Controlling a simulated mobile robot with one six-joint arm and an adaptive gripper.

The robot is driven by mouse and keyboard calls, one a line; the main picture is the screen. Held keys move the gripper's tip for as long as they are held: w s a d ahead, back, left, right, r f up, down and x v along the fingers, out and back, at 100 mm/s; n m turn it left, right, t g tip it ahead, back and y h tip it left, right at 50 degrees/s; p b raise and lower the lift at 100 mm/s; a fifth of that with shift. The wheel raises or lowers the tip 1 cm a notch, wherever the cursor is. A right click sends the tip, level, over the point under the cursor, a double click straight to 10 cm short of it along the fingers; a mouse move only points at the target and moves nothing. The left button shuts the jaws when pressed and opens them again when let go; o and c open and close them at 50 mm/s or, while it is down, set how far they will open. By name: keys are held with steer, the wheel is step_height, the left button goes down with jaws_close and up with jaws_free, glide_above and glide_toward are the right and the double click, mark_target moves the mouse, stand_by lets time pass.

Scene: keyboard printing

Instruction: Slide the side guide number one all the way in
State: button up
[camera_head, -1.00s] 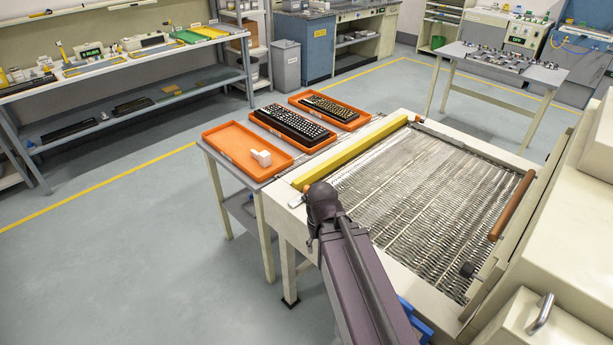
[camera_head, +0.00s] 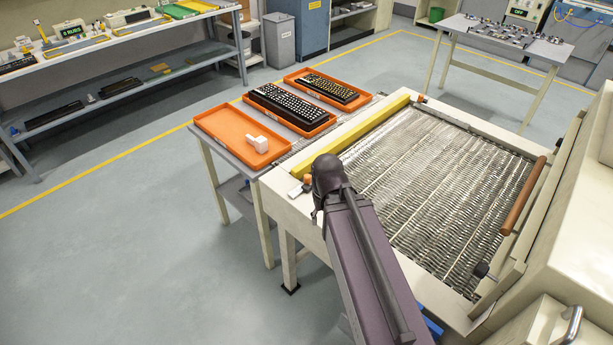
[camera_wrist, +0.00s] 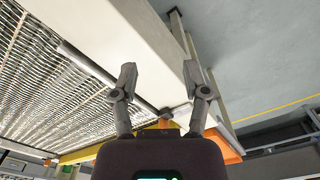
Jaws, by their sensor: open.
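The side guide cannot be named with certainty. A long grey rod (camera_wrist: 105,75) with a dark knob (camera_wrist: 166,113) lies along the edge of the wire conveyor bed in the wrist view, and it may be the guide. My gripper (camera_wrist: 160,75) is open, with its two fingers spread above the machine's pale side rail (camera_wrist: 150,50). The knob shows between the finger bases, and nothing is seen held. In the head view, my arm hides the gripper. A small orange knob (camera_head: 307,179) and a pale fitting (camera_head: 295,190) sit on the machine's near left corner.
The wire conveyor (camera_head: 430,180) has a yellow bar (camera_head: 370,135) on its left and a brown roller (camera_head: 524,195) on its right. A side table carries an orange tray (camera_head: 215,122) with a white block (camera_head: 258,143), and two trays with keyboards (camera_head: 290,106). Floor is clear at left.

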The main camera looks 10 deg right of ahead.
mark_target(307, 176)
steer(key=shift+o, duration=0.2)
steer(key=w+r+m+p, duration=0.1)
steer(key=w+r+p, duration=0.2)
steer(key=w, duration=0.9)
steer(key=w+r+m+p, duration=0.2)
steer(key=w+r+p, duration=0.2)
steer(key=w, duration=0.8)
steer(key=shift+d, duration=0.15)
steer(key=shift+f, duration=0.2)
step_height(307, 176, down, 14)
steer(key=b, duration=1.4)
steer(key=shift+r, duration=0.25)
